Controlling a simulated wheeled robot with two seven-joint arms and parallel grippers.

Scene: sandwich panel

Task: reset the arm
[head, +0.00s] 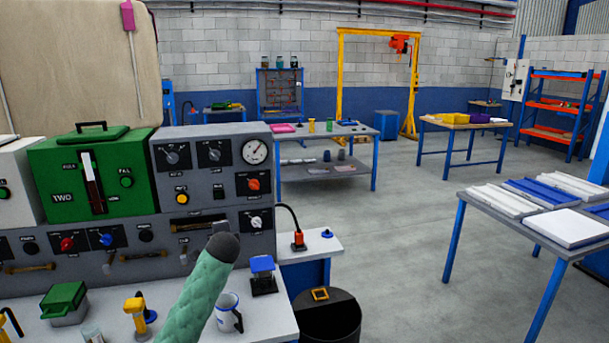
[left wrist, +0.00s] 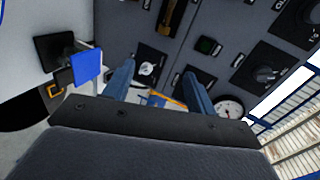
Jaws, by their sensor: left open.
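My left gripper (left wrist: 157,85) shows in the left wrist view with its two blue-grey fingers spread apart and nothing between them. It faces the grey control panel (left wrist: 125,30), and a white knob (left wrist: 147,69) shows in the gap beyond the fingers. I cannot tell the distance to the panel. In the head view a teal padded arm piece with a dark rounded end rises from the bottom in front of the panel (head: 160,225); no fingers can be made out there. The white knob also shows in the head view (head: 256,222). My right gripper is in neither view.
On the white bench stand a white mug (head: 228,313), a blue-topped black stand (head: 262,272), a yellow item (head: 138,316) and a green box (head: 65,300). A black bin (head: 330,320) stands right of the bench. Open floor lies between it and the right table (head: 510,240).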

